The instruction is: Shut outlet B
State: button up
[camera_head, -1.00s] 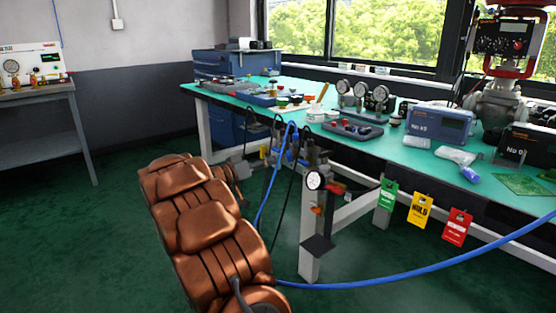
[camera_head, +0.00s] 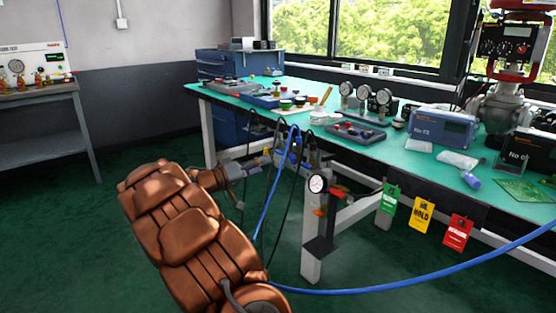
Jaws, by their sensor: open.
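My gripper (camera_head: 238,173) is at the end of my copper-coloured arm, left of the workbench's front edge. It points right, is open, and appears empty; its fingers are small and hard to make out. A group of air fittings (camera_head: 298,150) with a blue hose hangs at the bench's front edge, right of my gripper and apart from it. A round white gauge (camera_head: 317,183) sits below them, with a red handle (camera_head: 339,190) and an orange part (camera_head: 320,211) close by. I cannot read any outlet label, so I cannot tell which part is outlet B.
The green-topped workbench (camera_head: 405,160) holds gauges, trays and boxes. Green, yellow and red tags (camera_head: 423,214) hang from its front. The blue hose (camera_head: 400,284) loops low across the front. A side bench (camera_head: 42,105) with a gauge panel (camera_head: 35,66) stands far left. Floor between is clear.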

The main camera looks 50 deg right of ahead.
aim_at(291, 160)
jog(key=shift+s+d+f+n+p, duration=0.25)
jog(key=shift+s+d+n+p, duration=0.35)
jog(key=shift+d+n+p, duration=1.45)
jog(key=shift+s+d+f+n+p, duration=0.4)
jog(key=shift+d+n, duration=1)
jog(key=shift+n, duration=1.7)
jog(key=shift+s+d+f+n+p, duration=0.15)
jog(key=shift+s+d+n+p, duration=0.6)
jog(key=shift+d+n+p, duration=1.3)
jog(key=shift+a+n+b, duration=0.4)
jog(key=shift+n+b, duration=0.1)
jog(key=shift+b, duration=0.25)
jog(key=shift+c, duration=0.2)
